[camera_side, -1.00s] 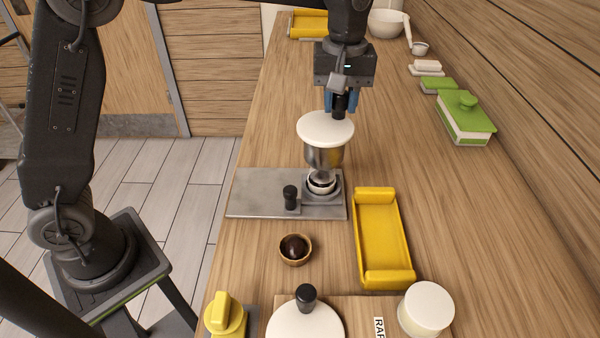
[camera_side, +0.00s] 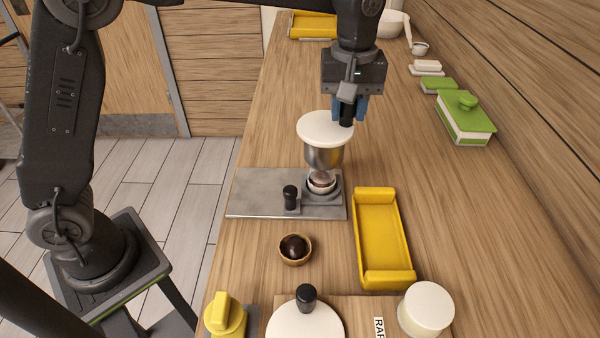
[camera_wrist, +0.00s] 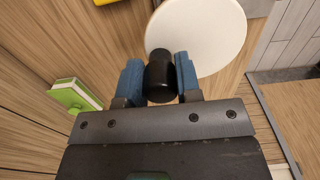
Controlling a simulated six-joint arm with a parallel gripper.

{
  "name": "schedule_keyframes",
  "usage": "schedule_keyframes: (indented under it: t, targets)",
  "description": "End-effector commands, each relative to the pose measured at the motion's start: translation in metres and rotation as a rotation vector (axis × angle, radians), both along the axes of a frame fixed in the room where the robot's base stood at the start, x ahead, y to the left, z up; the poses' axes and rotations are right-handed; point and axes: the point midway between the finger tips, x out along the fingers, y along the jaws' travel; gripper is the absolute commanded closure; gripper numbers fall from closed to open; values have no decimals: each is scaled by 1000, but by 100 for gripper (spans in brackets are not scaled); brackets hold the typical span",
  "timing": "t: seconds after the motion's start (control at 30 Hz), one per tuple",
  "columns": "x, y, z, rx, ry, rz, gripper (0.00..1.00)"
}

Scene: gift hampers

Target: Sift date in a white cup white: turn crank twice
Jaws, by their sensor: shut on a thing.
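My gripper (camera_side: 347,108) is shut on a black crank knob (camera_side: 346,116) that stands on the white round crank disc (camera_side: 322,128). The wrist view shows the knob (camera_wrist: 160,78) between my two blue fingers, at the edge of the white disc (camera_wrist: 205,35). The disc tops a metal sifter funnel (camera_side: 323,156). Below the funnel a small white cup (camera_side: 319,187) stands on the metal base plate (camera_side: 258,196). Something pinkish-brown (camera_side: 321,178) shows in the cup's mouth. Another black knob (camera_side: 290,195) stands on the plate.
A wooden bowl with a dark ball (camera_side: 294,247), a yellow tray (camera_side: 382,238) and a white round container (camera_side: 426,308) are nearer the camera. Another white disc with a black knob (camera_side: 306,297) lies at the front. A green-lidded box (camera_side: 465,116) stands right.

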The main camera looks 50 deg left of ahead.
Motion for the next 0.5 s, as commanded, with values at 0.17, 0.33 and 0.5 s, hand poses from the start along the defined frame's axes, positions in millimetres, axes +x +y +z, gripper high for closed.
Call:
schedule_keyframes:
  t: [0.17, 0.33, 0.5]
  targets:
    - [-2, -2, 0, -1, 2, 0, 78]
    - [-9, -7, 0, 0, 3, 1, 78]
    - [-9, -6, 0, 1, 4, 2, 78]
